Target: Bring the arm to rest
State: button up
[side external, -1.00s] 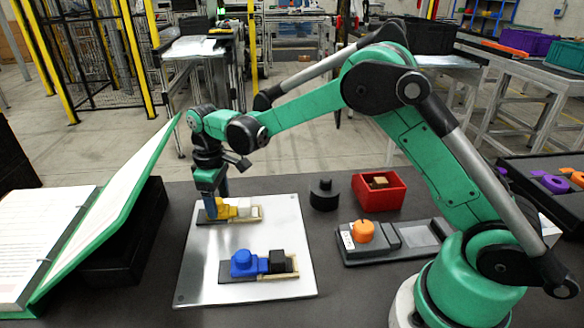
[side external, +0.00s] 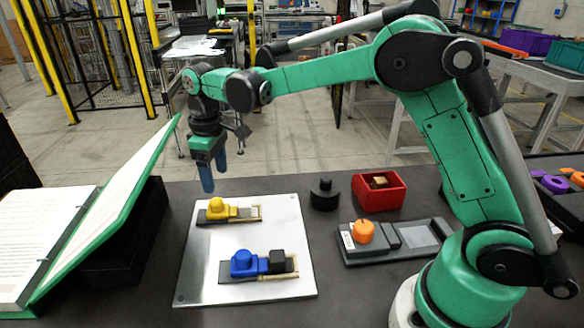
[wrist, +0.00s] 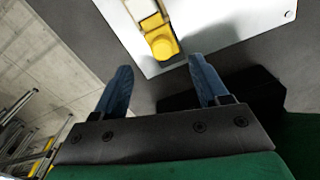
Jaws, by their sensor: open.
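My gripper (side external: 213,173) hangs from my green arm above the back left corner of the metal plate, with its blue fingers apart and nothing between them. In the wrist view the two fingers of my gripper (wrist: 160,85) are spread wide. A yellow knobbed piece (side external: 216,209) sits in the rear fixture on the plate, below and slightly right of the fingers and apart from them. The yellow piece (wrist: 162,45) also shows beyond the fingertips in the wrist view.
The metal plate (side external: 200,285) also carries a blue piece (side external: 243,263) beside a black block (side external: 277,260). An open binder (side external: 110,205) stands at left. A black knobbed piece (side external: 324,196), a red bin (side external: 398,193) and an orange piece (side external: 362,231) on a grey tray lie right.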

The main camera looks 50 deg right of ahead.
jog(key=s+d+r+m+t, duration=0.2)
jog(key=s+m+t, duration=0.1)
jog(key=s, duration=0.5)
jog(key=s+d+r+m+t, duration=0.1)
jog(key=s+t, duration=0.3)
jog(key=s, duration=0.4)
jog(key=shift+d+r+m, duration=0.35)
jog(key=shift+r+m, duration=0.05)
jog(key=shift+m, duration=0.5)
dwell(0.5)
